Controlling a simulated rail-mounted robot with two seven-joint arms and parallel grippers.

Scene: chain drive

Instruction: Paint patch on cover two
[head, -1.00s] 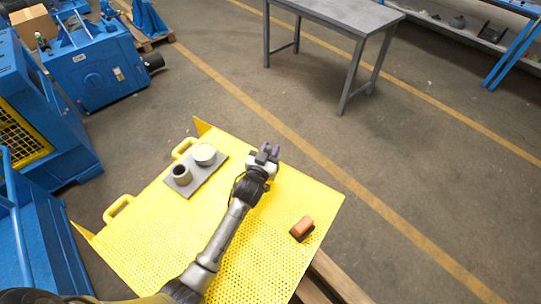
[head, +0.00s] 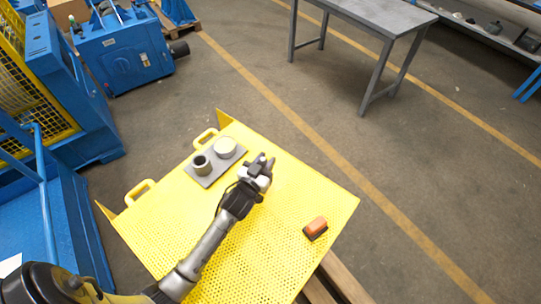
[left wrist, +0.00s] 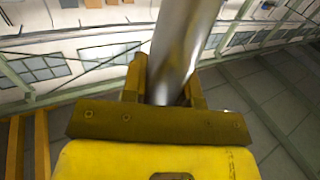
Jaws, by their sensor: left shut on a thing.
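A yellow perforated panel with two handles (head: 270,235) lies flat, perhaps a cover; no number shows on it. On it, a grey plate (head: 201,178) carries a dark-mouthed grey cup (head: 201,164) and a round tin with a pale top (head: 225,147). My left gripper (head: 262,165) is over the panel, just right of the tin and plate. In the left wrist view my left gripper (left wrist: 165,92) is shut on a shiny metal rod (left wrist: 186,38). The rod's far end is out of that view. No distinct paint patch can be made out. My right gripper is not in view.
An orange block with a dark base (head: 316,227) sits near the panel's right edge. Wooden beams (head: 340,275) show below that edge. Blue machines (head: 120,55) stand at left. A grey table (head: 375,15) stands at the back, with open floor between.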

